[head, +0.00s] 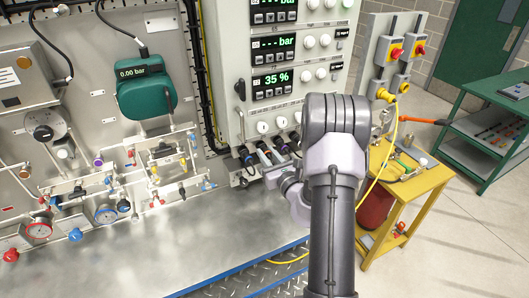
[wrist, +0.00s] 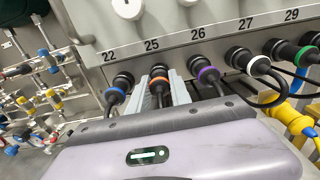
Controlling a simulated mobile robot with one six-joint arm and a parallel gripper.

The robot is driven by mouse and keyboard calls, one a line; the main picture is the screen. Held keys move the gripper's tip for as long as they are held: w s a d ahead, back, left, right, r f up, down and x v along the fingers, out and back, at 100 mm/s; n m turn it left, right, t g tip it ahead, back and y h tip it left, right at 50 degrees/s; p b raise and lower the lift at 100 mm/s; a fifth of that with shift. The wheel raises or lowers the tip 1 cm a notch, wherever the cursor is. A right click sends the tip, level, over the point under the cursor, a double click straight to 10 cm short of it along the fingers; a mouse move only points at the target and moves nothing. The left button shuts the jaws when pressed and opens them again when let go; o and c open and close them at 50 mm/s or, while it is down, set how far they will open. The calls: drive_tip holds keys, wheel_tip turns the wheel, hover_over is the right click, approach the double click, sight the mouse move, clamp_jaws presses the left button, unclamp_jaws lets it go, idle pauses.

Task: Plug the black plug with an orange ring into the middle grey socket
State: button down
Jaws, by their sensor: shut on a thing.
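The black plug with an orange ring (wrist: 159,83) is between the two grey fingers of my gripper (wrist: 161,92) in the wrist view. My gripper is shut on it, below the label 25. The plug's black front end points at the grey panel face and lies close to it; I cannot tell how far it is seated. The socket in front of it is hidden by the plug, and I cannot single out the middle grey socket. In the head view my gripper (head: 262,172) is at the panel's lower edge, partly hidden by my arm.
In the wrist view a blue-ringed plug (wrist: 116,88) is close on the left and a purple-ringed plug (wrist: 208,75) close on the right. A white-ringed plug (wrist: 258,66) with a black cable is farther right. A yellow cart (head: 405,190) stands right of my arm.

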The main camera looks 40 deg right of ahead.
sight(270, 157)
drive_tip(key=shift+s, duration=0.1)
idle(0.4)
drive_tip(key=shift+b+v, duration=1.25)
drive_tip(key=shift+v, duration=1.7)
drive_tip(key=shift+s, duration=0.1)
drive_tip(key=s+d+f+b, duration=0.2)
drive_tip(key=s+f+b, duration=0.1)
drive_tip(key=f+b, duration=0.2)
drive_tip(key=shift+s+d+f+b, duration=0.25)
drive_tip(key=shift+s+f+b, duration=0.1)
drive_tip(key=shift+b, duration=0.45)
